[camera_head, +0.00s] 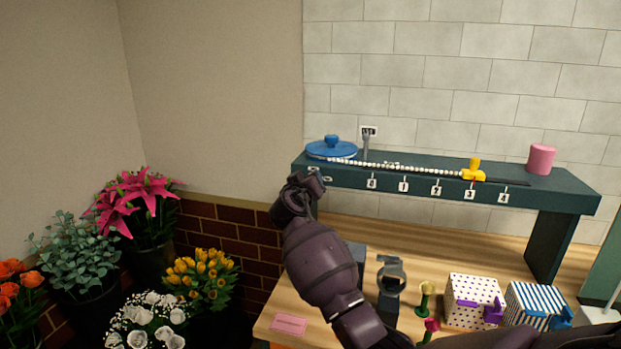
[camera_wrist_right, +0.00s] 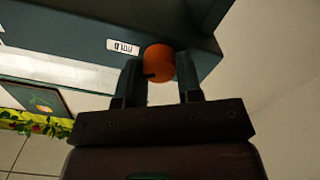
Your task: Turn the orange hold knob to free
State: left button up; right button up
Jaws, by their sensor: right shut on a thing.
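The orange knob (camera_wrist_right: 160,60) sits on the dark green shelf, between the two fingers of my right gripper (camera_wrist_right: 163,85) in the right wrist view. The fingers are shut on it, one on each side. A small dark mark shows at its lower left. A white label with dark marks (camera_wrist_right: 123,47) is on the shelf face just left of the knob; I cannot read it surely. In the head view my right gripper (camera_head: 308,185) is at the left end of the shelf (camera_head: 410,187), and the knob is hidden there. My left gripper is not in view.
A blue disc (camera_head: 331,149), a row of white beads and a yellow slider (camera_head: 473,170) are on the shelf, with a pink cylinder (camera_head: 541,158) at right. A wooden table (camera_head: 400,245) below holds a dotted box (camera_head: 474,298) and a striped box (camera_head: 536,305). Flowers stand at left.

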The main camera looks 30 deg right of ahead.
pick_arm(q)
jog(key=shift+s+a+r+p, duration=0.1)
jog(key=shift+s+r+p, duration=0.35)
jog(key=shift+p, duration=0.5)
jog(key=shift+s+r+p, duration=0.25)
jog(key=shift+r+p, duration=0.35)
jog(key=shift+p, duration=0.35)
pick_arm(e)
jog(key=shift+a+f+n, duration=0.1)
jog(key=shift+f+n, duration=0.05)
jog(key=shift+n, duration=2.9)
jog(key=shift+f+n, duration=0.1)
jog(key=shift+n, duration=2.95)
jog(key=o, duration=0.9)
jog(key=shift+o, duration=0.2)
pick_arm(q)
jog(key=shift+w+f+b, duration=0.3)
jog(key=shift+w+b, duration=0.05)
jog(key=shift+b, duration=0.5)
pick_arm(e)
jog(key=v, duration=1)
jog(key=shift+s+a, duration=0.25)
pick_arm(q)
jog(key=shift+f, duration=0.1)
